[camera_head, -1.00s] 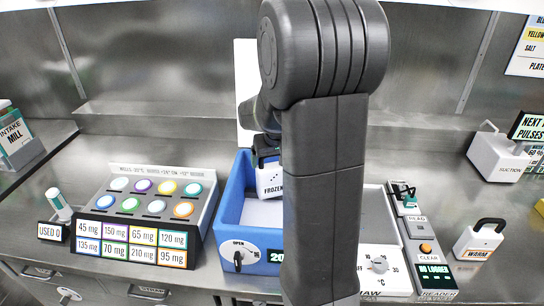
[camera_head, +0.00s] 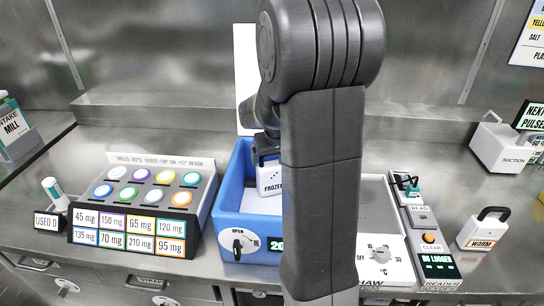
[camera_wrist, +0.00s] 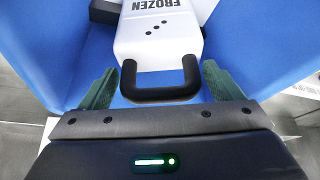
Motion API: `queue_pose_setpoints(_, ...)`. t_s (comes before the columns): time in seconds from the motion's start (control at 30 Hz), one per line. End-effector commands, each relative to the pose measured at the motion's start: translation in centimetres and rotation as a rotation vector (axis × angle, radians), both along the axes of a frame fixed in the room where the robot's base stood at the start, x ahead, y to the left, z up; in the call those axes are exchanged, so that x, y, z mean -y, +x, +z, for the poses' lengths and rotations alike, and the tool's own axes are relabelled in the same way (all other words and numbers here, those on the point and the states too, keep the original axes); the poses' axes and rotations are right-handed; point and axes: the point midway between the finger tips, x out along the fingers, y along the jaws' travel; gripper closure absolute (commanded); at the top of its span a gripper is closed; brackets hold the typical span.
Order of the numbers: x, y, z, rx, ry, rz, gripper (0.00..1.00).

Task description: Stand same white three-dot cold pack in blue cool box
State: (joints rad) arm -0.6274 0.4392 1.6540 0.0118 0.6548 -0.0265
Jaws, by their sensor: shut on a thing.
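The white cold pack (camera_head: 270,177) has three black dots, a FROZEN label and a black loop handle. It is upright inside the blue cool box (camera_head: 228,190), partly hidden by my arm. In the wrist view the pack (camera_wrist: 160,45) lies beyond my gripper (camera_wrist: 160,85), between blue walls (camera_wrist: 245,50). I cannot tell whether the pack's bottom touches the box floor. The box's front knob sits near OPEN.
A dispenser with coloured caps (camera_head: 150,190) stands left of the box. A dial device (camera_head: 381,254) and a reader (camera_head: 425,230) stand to its right. Another white pack marked WARM (camera_head: 482,232) stands farther right. A tall white panel (camera_head: 244,75) rises behind the box.

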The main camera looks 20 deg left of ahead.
Motion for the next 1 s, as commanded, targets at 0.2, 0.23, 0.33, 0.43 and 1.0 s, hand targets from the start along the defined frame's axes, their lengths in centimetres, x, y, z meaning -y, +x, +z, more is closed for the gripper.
queue_pose_setpoints(0.2,0.0,0.0,-0.5,0.001,0.001,0.0,0.65)
queue_pose_setpoints(0.23,0.0,0.0,-0.6,0.001,0.001,0.0,0.65)
queue_pose_setpoints(0.33,0.0,0.0,-0.7,0.001,0.001,0.0,0.65)
queue_pose_setpoints(0.43,0.0,0.0,-0.8,0.001,0.001,0.0,0.1)
queue_pose_setpoints(1.0,0.7,-0.9,2.1,0.004,0.003,0.0,0.0)
